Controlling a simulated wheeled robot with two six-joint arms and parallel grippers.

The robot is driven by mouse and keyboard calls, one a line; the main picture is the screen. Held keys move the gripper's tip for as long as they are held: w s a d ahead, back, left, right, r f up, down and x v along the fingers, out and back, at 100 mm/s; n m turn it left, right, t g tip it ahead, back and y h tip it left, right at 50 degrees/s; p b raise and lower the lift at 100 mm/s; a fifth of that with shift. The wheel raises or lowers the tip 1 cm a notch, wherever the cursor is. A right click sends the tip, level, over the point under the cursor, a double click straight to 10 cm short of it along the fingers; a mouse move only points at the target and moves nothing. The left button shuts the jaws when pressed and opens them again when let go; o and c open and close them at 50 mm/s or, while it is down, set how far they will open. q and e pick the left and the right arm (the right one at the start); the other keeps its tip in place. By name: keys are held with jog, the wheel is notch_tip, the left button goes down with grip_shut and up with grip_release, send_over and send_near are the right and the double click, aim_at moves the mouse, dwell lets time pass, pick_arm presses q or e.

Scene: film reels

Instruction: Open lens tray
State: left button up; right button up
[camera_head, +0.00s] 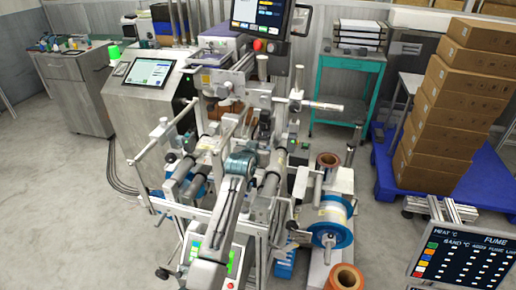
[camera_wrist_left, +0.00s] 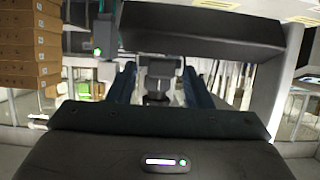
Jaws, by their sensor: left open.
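I cannot pick out a lens tray for certain in either view. The crowded machine frame (camera_head: 185,185) with rollers, rods and brackets fills the middle of the head view. A pale arm link of mine reaches up over it from the bottom. In the left wrist view my left gripper (camera_wrist_left: 159,72) is open, with two dark blue fingers standing apart. A grey block with dark parts shows between and beyond them; I cannot tell whether they touch it. A black housing covers the lower part of that view. I cannot make out my right gripper.
A control panel (camera_head: 150,72) stands at the upper left and a monitor (camera_head: 262,15) above the machine. A blue-rimmed reel (camera_head: 329,222) and a copper-coloured roll (camera_head: 346,279) are at lower right. Stacked cartons (camera_head: 440,125) stand on a blue pallet (camera_head: 385,175). Floor at left is clear.

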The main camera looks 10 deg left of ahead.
pick_arm(q)
jog(key=shift+w+f, duration=0.1)
grip_shut()
jog(key=shift+s, duration=0.2)
jog(key=s+p, duration=0.2)
jog(key=s, duration=0.1)
jog(key=shift+s+a+p, duration=0.1)
jog(key=shift+s+p, duration=0.1)
jog(key=shift+p, duration=0.15)
jog(key=shift+s, duration=0.35)
jog(key=shift+c, duration=0.3)
grip_release()
jog(key=shift+o, duration=0.3)
